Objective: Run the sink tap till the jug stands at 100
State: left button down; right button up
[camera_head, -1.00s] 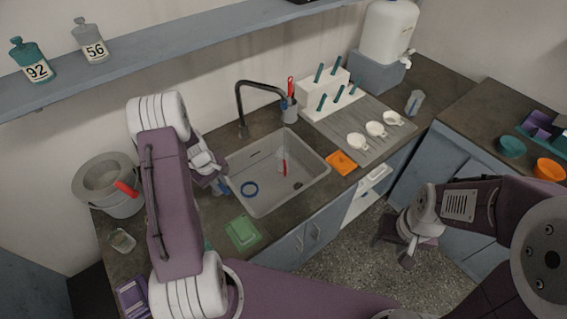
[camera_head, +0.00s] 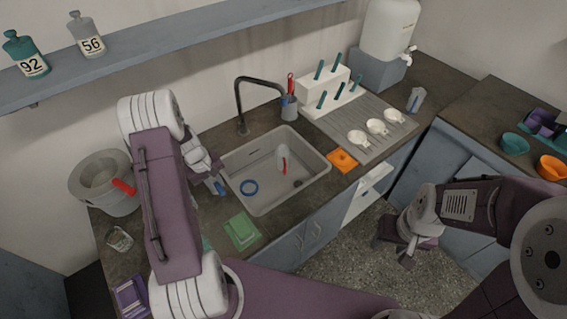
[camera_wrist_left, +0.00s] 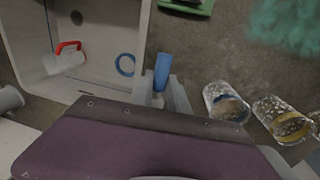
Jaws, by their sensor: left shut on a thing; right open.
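The jug (camera_head: 282,155), clear with a red handle, stands in the sink (camera_head: 262,202) under the spout of the black tap (camera_head: 240,100). In the left wrist view the jug (camera_wrist_left: 66,62) shows at the upper left; its level and marks cannot be read. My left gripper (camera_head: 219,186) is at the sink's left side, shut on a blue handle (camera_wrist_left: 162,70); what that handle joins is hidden. My right gripper (camera_head: 406,258) is open and empty over the floor at the right. No water stream is clearly visible now.
A blue ring (camera_head: 249,187) lies in the sink. A grey bucket-like pot (camera_head: 103,185) stands left of my arm.

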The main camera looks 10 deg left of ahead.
pick_arm(q)
jog(key=c, duration=1.2)
grip_release()
jog(key=shift+s+a, duration=0.1)
notch_tip(320, 180, up, 9)
jog(key=s+a, duration=0.1)
jog(key=shift+b, duration=0.35)
